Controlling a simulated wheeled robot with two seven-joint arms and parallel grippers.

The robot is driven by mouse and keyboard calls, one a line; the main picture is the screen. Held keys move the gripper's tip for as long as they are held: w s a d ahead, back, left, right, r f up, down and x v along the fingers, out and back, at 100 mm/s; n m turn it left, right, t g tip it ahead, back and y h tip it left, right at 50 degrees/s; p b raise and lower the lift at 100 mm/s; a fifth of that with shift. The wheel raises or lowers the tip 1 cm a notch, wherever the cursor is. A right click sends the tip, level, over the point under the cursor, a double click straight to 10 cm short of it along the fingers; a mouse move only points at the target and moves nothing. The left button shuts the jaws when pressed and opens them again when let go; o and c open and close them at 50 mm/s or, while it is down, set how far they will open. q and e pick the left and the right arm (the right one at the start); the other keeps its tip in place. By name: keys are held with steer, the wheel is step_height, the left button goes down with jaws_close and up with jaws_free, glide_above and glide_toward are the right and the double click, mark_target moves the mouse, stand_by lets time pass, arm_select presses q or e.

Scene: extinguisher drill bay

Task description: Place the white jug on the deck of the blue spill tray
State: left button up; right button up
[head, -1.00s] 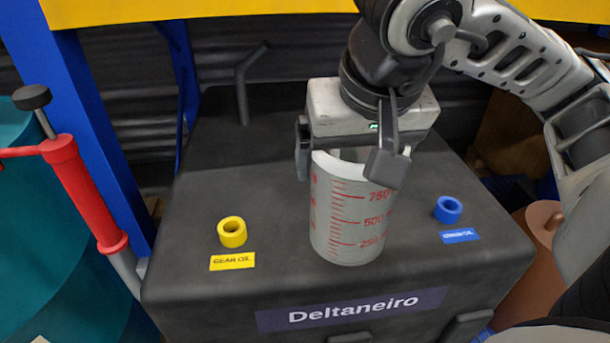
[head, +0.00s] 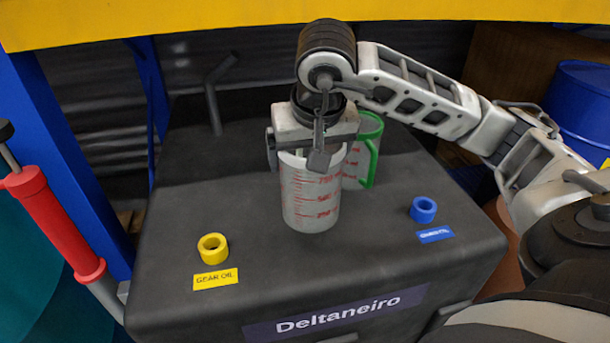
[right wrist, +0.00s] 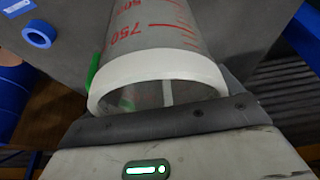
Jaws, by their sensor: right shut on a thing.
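The white jug (head: 310,199) is clear-bodied with a white rim and red volume marks. It is upright in the head view, over the black top, and its rim is large in the right wrist view (right wrist: 160,90). My right gripper (head: 297,160) is shut on the jug at its rim. I cannot tell whether the jug's bottom touches the black top. No blue spill tray is recognizable in these views. My left gripper is not in view.
A second jug with a green rim and handle (head: 367,150) stands close behind and right. The black cabinet (head: 180,170) has a yellow ring (head: 213,248) and a blue ring (head: 423,210) on top. A blue drum (head: 580,105) stands at far right.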

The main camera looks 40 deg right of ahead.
steer(key=shift+w+d+f, duration=0.25)
steer(key=shift+w+f, duration=0.25)
steer(key=shift+f, duration=0.1)
steer(key=shift+w+d+f, duration=0.2)
steer(key=shift+w+f, duration=0.25)
steer(key=shift+f, duration=0.15)
steer(key=shift+s+p+x, duration=0.15)
steer(key=shift+p+x, duration=0.05)
steer(key=shift+x, duration=0.75)
steer(key=shift+s+p+x, duration=0.15)
steer(key=shift+s+x, duration=0.05)
steer(key=shift+x, duration=0.75)
steer(key=shift+a+f, duration=0.15)
steer(key=shift+f, duration=0.05)
steer(key=shift+f, duration=0.1)
steer(key=o, duration=1.2)
steer(key=shift+c, duration=0.2)
